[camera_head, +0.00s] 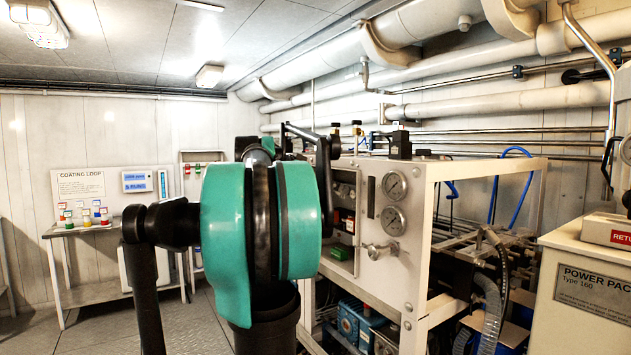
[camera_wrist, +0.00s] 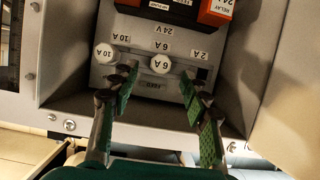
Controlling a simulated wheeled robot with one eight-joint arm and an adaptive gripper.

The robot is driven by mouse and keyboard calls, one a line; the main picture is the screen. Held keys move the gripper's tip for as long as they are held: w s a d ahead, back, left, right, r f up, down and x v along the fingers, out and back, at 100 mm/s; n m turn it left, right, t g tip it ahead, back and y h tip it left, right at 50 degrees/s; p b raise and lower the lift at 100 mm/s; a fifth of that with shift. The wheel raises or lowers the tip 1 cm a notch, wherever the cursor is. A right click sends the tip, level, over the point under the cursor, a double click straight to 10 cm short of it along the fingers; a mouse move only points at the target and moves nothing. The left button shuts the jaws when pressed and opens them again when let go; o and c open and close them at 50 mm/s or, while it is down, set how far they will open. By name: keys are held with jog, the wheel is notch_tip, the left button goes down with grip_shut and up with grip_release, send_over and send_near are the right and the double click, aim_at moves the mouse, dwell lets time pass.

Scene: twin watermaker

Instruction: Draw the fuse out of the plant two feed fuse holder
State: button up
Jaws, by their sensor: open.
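In the wrist view a grey fuse panel (camera_wrist: 180,94) carries a row of fuse holders. A round white fuse cap marked 6 A (camera_wrist: 160,64) sits in the middle, and one marked 10 A (camera_wrist: 105,53) sits to its left. The holder labelled 2 A (camera_wrist: 202,73) on the right looks dark, with no white cap visible. My gripper (camera_wrist: 160,73) is open, its green-padded fingers on either side of the 6 A cap, with a gap on both sides. Whether the fingertips touch the panel is unclear. I cannot read which holder is plant two feed. My arm hides the gripper in the head view.
An orange relay (camera_wrist: 215,12) sits above the holders, and cabinet walls close in on both sides. In the head view a white-framed machine (camera_head: 420,185) with gauges stands right of my arm. A power pack cabinet (camera_head: 585,280) is at far right, a coating loop bench (camera_head: 85,228) at left.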

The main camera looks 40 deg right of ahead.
jog(key=shift+x, duration=1.6)
jog(key=shift+c, duration=0.6)
grip_shut()
jog(key=c, duration=0.6)
grip_release()
grip_shut()
jog(key=shift+a, duration=0.1)
jog(key=shift+a, duration=0.1)
jog(key=shift+w+a, duration=0.2)
jog(key=shift+a, duration=1.2)
jog(key=shift+w+a, duration=0.15)
jog(key=shift+a, duration=1.3)
